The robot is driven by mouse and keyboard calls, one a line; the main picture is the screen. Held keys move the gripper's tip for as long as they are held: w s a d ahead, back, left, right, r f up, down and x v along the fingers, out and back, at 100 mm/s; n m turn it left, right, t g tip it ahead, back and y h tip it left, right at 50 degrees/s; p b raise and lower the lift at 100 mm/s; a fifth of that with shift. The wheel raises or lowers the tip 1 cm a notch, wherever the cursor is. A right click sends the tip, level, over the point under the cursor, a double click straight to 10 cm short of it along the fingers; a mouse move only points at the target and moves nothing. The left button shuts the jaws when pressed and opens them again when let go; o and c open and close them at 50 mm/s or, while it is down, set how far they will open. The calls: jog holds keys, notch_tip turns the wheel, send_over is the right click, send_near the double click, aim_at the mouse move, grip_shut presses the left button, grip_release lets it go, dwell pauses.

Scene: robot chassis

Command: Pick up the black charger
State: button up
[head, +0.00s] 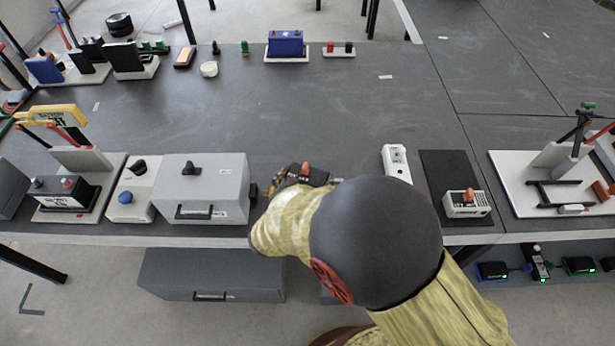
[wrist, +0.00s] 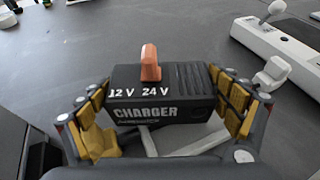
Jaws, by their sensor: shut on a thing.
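The black charger (wrist: 160,95) shows in the wrist view, with white lettering "12 V 24 V CHARGER" and an orange switch (wrist: 150,63) on top. My gripper (wrist: 160,112) is shut on it, with the yellow-padded fingers against its left and right sides. In the head view the charger (head: 318,176) is partly hidden by my gripper (head: 300,178) and arm, with its orange switch showing. It is over the dark table, right of the grey box. I cannot tell whether it touches the table.
A grey box (head: 205,190) with a handle stands close left of my gripper. A white power strip (head: 396,163) lies to the right, and a white device (head: 466,204) sits on a black mat (head: 445,165). The table's middle (head: 290,110) is clear.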

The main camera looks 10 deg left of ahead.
aim_at(307, 175)
jog(key=shift+r, duration=0.6)
notch_tip(307, 175, up, 2)
jog(key=shift+r+p, duration=0.2)
jog(key=shift+p, duration=0.8)
jog(key=s+d+r+p, duration=0.4)
jog(key=s+r, duration=0.5)
jog(key=s, duration=0.4)
jog(key=shift+s+r+p, duration=0.15)
jog(key=shift+s+p, duration=0.05)
jog(key=shift+p, duration=0.6)
